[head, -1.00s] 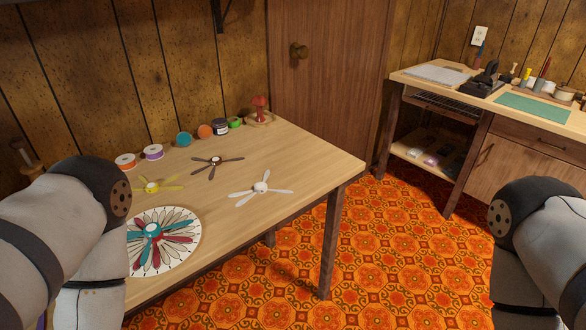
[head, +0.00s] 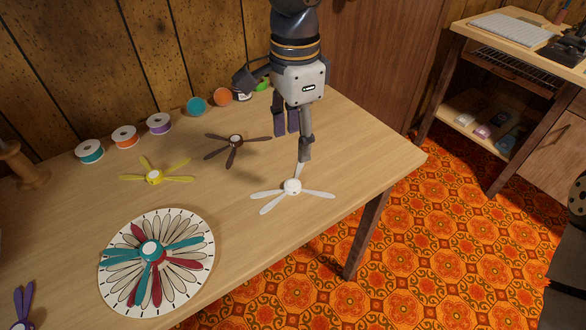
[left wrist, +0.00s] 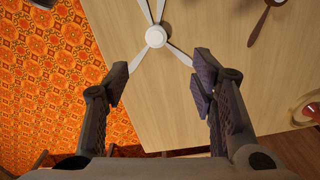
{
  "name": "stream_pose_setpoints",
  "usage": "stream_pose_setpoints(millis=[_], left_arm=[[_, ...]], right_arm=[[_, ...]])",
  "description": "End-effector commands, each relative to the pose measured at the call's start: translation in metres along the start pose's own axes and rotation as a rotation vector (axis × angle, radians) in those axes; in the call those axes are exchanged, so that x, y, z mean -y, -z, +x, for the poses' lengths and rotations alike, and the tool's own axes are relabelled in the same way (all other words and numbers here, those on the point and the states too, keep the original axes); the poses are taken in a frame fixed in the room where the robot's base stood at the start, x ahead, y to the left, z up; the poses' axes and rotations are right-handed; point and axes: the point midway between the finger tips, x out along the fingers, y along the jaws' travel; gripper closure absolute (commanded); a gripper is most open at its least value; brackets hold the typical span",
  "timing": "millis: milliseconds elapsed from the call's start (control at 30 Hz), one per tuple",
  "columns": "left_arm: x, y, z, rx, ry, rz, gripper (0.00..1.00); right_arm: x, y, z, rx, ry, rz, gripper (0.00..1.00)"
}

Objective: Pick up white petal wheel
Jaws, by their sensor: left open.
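The white petal wheel (head: 291,187) lies flat on the wooden table near its right edge, with thin white petals around a round hub. It also shows in the left wrist view (left wrist: 156,37), ahead of the fingers. My left gripper (head: 297,138) points down, open and empty, just behind and above the wheel. One finger overlaps a petal in the head view; I cannot tell whether they touch. In the left wrist view the fingers (left wrist: 157,84) are spread wide, with bare table between them. My right gripper is out of view.
A brown petal wheel (head: 236,140) and a yellow one (head: 154,177) lie to the left. A round patterned disc (head: 116,238) carries teal and red petal wheels. Several thread spools, including a purple one (head: 159,123), line the back. The table (head: 240,240) is clear in front of the white wheel.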

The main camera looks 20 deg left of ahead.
Motion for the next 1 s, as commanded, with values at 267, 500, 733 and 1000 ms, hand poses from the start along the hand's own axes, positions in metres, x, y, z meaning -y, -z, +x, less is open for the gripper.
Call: stream_pose_setpoints(millis=[267,500,733,1000], left_arm=[[-0.001,-0.002,0.052,0.004,-0.006,-0.001,0.49],[-0.003,-0.007,0.096,0.005,-0.006,-0.001,0.49],[-0.003,-0.006,0.102,0.002,-0.003,-0.001,0.49],[-0.003,-0.007,0.102,0.002,-0.003,-0.001,0.86]], right_arm=[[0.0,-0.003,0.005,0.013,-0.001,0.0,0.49],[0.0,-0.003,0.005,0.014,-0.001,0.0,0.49],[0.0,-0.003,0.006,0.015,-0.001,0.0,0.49],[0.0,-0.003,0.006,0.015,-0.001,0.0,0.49]])
